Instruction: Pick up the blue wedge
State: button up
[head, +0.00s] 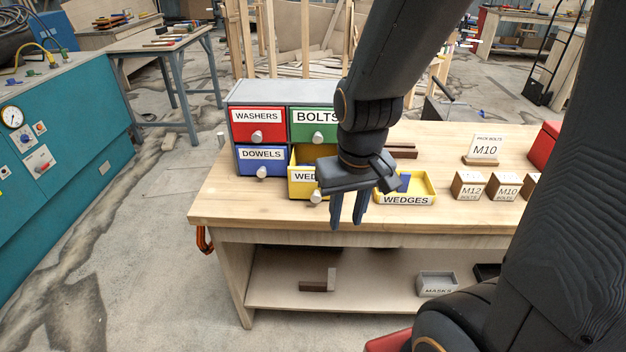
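A small blue piece (404,182), which looks like the blue wedge, stands in the yellow tray (405,201) labelled WEDGES on the workbench. My arm partly covers the tray's left side. My gripper (347,222) points down in front of the bench's front edge, left of the tray and apart from the blue piece.
The drawer cabinet (262,96) stands at the bench's left, with washers, bolts and dowels drawers. Right of the tray are labelled bolt blocks (468,187), a sign (485,147) and a red box (545,146). The bench top (235,205) is bare at its front left.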

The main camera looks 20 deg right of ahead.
aim_at(405, 177)
jog(key=u, duration=0.05)
jog(key=k, duration=0.5)
jog(key=u, duration=1.05)
jog(key=i, duration=0.9)
jog(key=z, duration=2.85)
jog(key=i, duration=0.5)
